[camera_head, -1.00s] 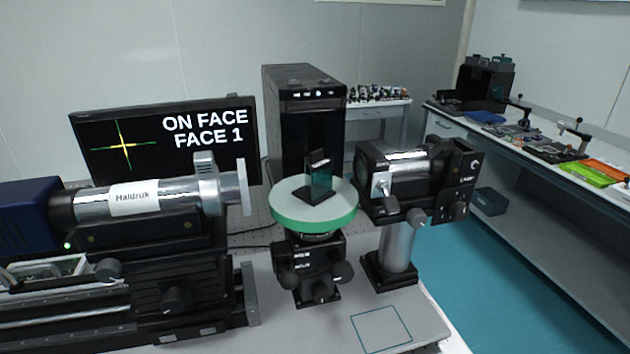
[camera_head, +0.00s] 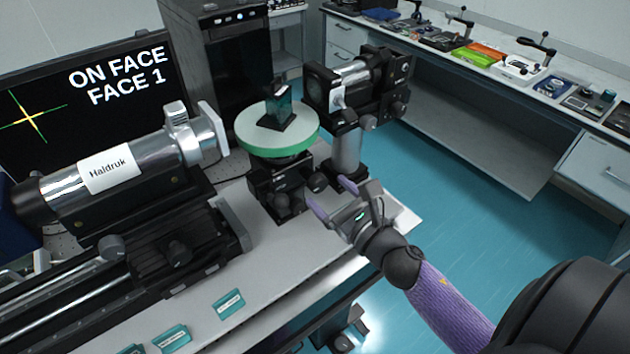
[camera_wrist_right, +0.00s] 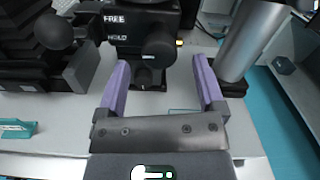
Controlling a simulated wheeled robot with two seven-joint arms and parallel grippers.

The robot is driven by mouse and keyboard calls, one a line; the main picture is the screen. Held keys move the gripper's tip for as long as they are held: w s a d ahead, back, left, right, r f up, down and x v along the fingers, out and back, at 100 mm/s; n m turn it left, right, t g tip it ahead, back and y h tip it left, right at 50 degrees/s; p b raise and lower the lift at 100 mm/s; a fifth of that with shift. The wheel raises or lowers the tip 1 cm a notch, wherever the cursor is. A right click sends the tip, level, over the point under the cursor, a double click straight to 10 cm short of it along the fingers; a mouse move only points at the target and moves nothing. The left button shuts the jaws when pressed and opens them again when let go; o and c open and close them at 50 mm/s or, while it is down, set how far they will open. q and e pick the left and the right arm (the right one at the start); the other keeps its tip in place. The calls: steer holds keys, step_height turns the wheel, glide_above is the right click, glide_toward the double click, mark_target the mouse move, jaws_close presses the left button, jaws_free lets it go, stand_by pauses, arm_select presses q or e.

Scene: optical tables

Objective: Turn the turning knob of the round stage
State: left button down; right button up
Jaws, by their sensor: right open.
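The round stage (camera_head: 262,143) has a green rim and a pale top, with a dark glass block (camera_head: 277,108) standing on it. Its black base carries several dark knobs, among them a right one (camera_head: 318,182) and a front one (camera_head: 281,204). In the right wrist view a round knob (camera_wrist_right: 158,47) sits beside the FREE and HOLD lettering, between and beyond my fingertips. My right gripper (camera_head: 331,197) is open and empty, its purple fingers pointing at the base; it also shows in the wrist view (camera_wrist_right: 159,64). My left gripper is out of view.
A silver tube instrument (camera_head: 135,165) stands left of the stage, and another optical instrument (camera_head: 352,80) on a silver post stands at its right. A monitor (camera_head: 95,125) reads ON FACE, FACE 1. Small teal plates (camera_head: 229,304) lie along the table's front edge.

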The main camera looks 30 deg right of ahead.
mark_target(321, 187)
steer(key=shift+w+a, duration=0.15)
steer(key=shift+w, duration=1.4)
jaws_close()
